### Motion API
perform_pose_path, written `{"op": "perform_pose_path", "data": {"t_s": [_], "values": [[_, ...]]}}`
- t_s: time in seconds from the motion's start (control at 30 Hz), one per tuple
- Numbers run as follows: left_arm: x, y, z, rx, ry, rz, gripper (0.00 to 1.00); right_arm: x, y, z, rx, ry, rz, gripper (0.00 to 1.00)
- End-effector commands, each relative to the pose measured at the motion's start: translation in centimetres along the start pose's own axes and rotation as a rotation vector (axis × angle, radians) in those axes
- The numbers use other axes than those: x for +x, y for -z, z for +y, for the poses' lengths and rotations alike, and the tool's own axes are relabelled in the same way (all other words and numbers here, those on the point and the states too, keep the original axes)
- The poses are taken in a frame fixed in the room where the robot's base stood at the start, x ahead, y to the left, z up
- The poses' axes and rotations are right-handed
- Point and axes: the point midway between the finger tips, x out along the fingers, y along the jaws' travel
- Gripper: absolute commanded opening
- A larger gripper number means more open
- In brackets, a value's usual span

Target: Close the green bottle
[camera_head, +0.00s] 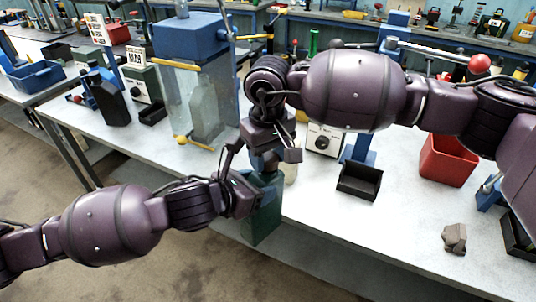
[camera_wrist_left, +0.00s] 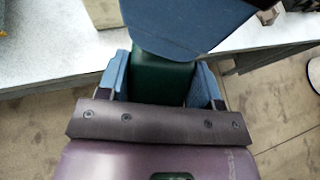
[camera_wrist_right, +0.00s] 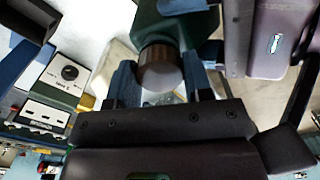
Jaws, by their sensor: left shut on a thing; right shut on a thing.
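The green bottle (camera_head: 262,222) is upright at the table's front edge, in my left gripper (camera_head: 258,187). The left wrist view shows its dark green body (camera_wrist_left: 163,80) between the two blue fingers. My right gripper (camera_head: 266,162) points down directly above the bottle. In the right wrist view, a brown round cap (camera_wrist_right: 160,72) is between its fingers, in line with the bottle's green neck (camera_wrist_right: 158,28). The cap appears to meet the neck, but I cannot tell whether it is fully seated. The grippers hide the bottle's top in the head view.
A clear tank with a blue top (camera_head: 190,35) stands left of the grippers. A black tray (camera_head: 360,181), a red bin (camera_head: 447,160) and a grey-brown block (camera_head: 454,238) are to the right. The front middle of the table (camera_head: 330,225) is clear.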

Motion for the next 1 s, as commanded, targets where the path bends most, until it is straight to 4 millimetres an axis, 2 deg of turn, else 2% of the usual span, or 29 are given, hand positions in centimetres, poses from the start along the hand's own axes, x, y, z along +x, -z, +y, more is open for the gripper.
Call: {"op": "perform_pose_path", "data": {"t_s": [0.2, 0.47, 0.5, 0.67, 1.0], "values": [[-0.06, -0.25, 0.00, 0.001, 0.001, -0.005, 0.00, 0.00, 0.00, 0.11, 0.145, -0.001, 0.000, 0.18], [-0.06, -0.24, 0.00, 0.001, 0.001, -0.005, 0.00, 0.00, 0.00, 0.13, 0.152, -0.002, 0.000, 0.18], [-0.06, -0.24, 0.00, 0.001, 0.000, -0.005, 0.00, -0.01, 0.00, 0.13, 0.152, -0.002, 0.000, 0.48], [-0.06, -0.24, 0.00, 0.001, 0.001, -0.005, 0.00, -0.01, 0.00, 0.10, 0.151, -0.002, 0.000, 0.72], [-0.05, -0.26, -0.01, 0.002, 0.001, -0.006, 0.00, -0.31, 0.01, 0.05, 0.149, -0.001, 0.001, 0.72]]}}
